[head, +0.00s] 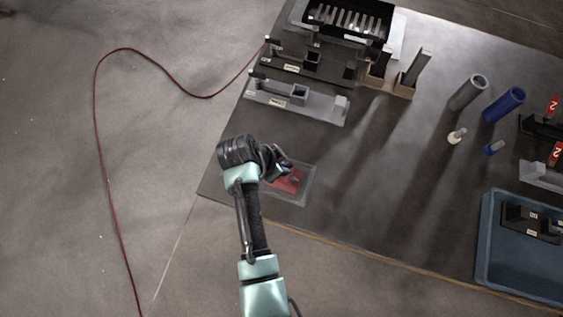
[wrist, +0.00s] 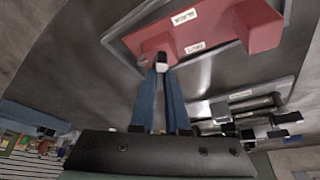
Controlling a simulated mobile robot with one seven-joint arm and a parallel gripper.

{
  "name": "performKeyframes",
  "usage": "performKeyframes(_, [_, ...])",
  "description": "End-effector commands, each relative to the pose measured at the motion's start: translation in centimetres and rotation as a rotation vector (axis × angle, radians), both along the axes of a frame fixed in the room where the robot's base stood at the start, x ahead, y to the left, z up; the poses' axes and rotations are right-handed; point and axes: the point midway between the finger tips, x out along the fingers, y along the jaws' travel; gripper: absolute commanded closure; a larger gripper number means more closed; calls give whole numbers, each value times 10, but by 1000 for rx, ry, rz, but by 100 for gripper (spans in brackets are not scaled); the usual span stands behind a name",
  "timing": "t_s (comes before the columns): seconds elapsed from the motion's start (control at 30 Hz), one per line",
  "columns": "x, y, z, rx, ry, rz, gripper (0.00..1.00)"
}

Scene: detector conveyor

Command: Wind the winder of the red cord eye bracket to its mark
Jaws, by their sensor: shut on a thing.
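The red bracket (head: 290,183) lies on a grey tray (head: 306,195) near the table's front left corner, partly hidden by my gripper (head: 280,163) in the head view. In the wrist view the red bracket (wrist: 215,28) shows a raised block at each end and two small white labels. A small winder knob (wrist: 162,60), pale with a dark part, stands at its near left end. My gripper's two blue fingers (wrist: 161,70) are closed together on this knob. The winder's mark cannot be made out.
Grey and dark brackets (head: 297,104) stand at the back left. Grey and blue tubes (head: 504,103) stand at the right with small pegs before them. A blue bin (head: 484,262) sits at the front right. A red cord (head: 96,120) runs across the floor. The middle of the table is clear.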

Motion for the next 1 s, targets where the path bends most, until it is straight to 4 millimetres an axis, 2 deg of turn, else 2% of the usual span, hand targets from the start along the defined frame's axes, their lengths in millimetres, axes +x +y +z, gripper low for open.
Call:
performKeyframes(0.4, [2, 1, 0, 1, -2, -191, 100])
performKeyframes(0.97, [1, 1, 0, 3, -1, -216, 100])
performKeyframes(1.0, [1, 1, 0, 2, 0, -215, 80])
